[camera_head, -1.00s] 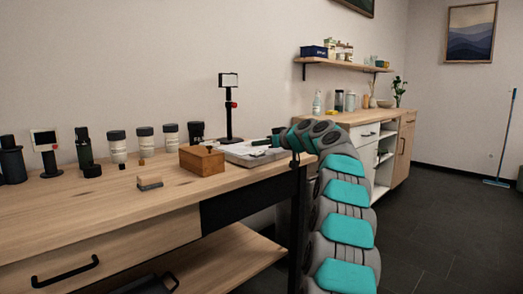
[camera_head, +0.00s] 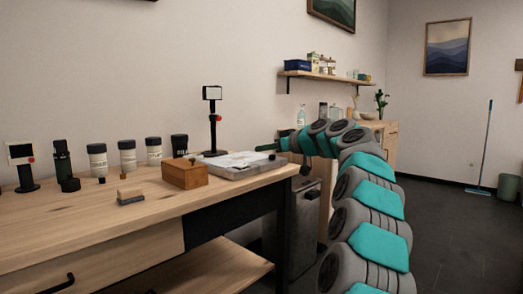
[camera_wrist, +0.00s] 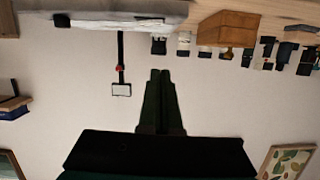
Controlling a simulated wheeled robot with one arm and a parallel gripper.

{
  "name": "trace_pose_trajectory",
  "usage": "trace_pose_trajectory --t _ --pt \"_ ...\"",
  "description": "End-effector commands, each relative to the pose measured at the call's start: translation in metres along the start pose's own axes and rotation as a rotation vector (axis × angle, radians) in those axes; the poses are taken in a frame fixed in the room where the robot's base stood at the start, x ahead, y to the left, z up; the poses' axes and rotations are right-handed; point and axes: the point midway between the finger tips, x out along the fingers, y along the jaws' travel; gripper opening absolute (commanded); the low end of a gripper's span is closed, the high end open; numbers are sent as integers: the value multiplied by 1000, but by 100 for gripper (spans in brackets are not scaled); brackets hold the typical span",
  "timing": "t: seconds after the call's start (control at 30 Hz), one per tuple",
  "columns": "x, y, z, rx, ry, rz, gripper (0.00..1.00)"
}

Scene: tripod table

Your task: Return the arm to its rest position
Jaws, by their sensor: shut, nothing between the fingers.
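My arm, grey with teal panels, rises from the lower right of the head view and bends over toward the left. My gripper (camera_head: 265,148) is at its end, above the tray (camera_head: 262,174) at the right end of the wooden table (camera_head: 90,226). In the wrist view, which is upside down, the two dark fingers of my gripper (camera_wrist: 160,73) lie together with nothing between them. They point toward the wall and the table edge. Any gap between gripper and tray is hard to judge.
A wooden box (camera_head: 185,175), a small brush-like block (camera_head: 130,196) and several dark-lidded jars (camera_head: 97,160) stand left of the tray. A black stand (camera_head: 213,132) rises behind it. A cabinet (camera_head: 391,145) and wall shelf (camera_head: 325,75) are beyond.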

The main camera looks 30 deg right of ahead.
Motion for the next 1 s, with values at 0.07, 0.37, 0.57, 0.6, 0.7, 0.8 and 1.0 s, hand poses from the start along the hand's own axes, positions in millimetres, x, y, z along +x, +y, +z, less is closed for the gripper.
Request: trace_pose_trajectory --t 0.07,0.37,0.57,0.6,0.7,0.8,1.0 --pt "0 0 0 0 0 0 0" --pt "1 -2 0 1 -2 -2 0" --pt "14 -56 9 57 -84 -77 0" --pt "18 -78 16 79 -120 -104 0" --pt "23 -140 37 133 -235 -169 0" --pt "18 -199 65 179 -360 -215 0" --pt "-16 -301 136 241 -632 -246 0"
